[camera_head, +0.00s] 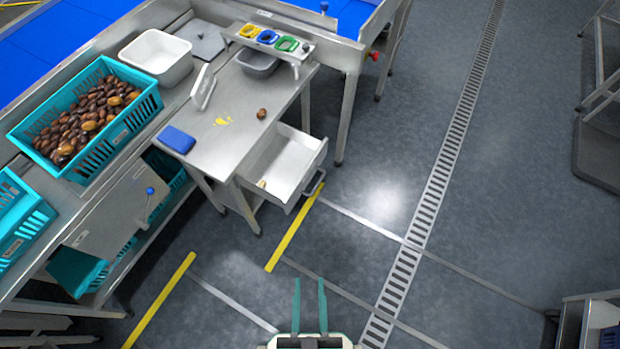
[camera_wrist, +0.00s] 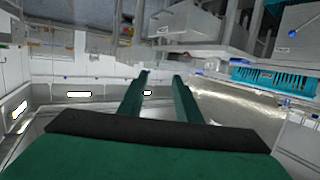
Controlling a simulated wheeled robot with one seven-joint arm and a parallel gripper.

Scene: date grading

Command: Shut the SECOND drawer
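The fingers also show apart in the wrist view (camera_wrist: 160,78), where I cannot make out the drawer.
The steel table (camera_head: 235,110) holds a blue cloth-like block (camera_head: 176,139), a grey tub (camera_head: 258,63) and one date (camera_head: 262,113). A teal crate (camera_head: 133,130) of dates and a white bin (camera_head: 157,54) stand at left. Floor (camera_head: 380,190) between gripper and drawer is clear.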

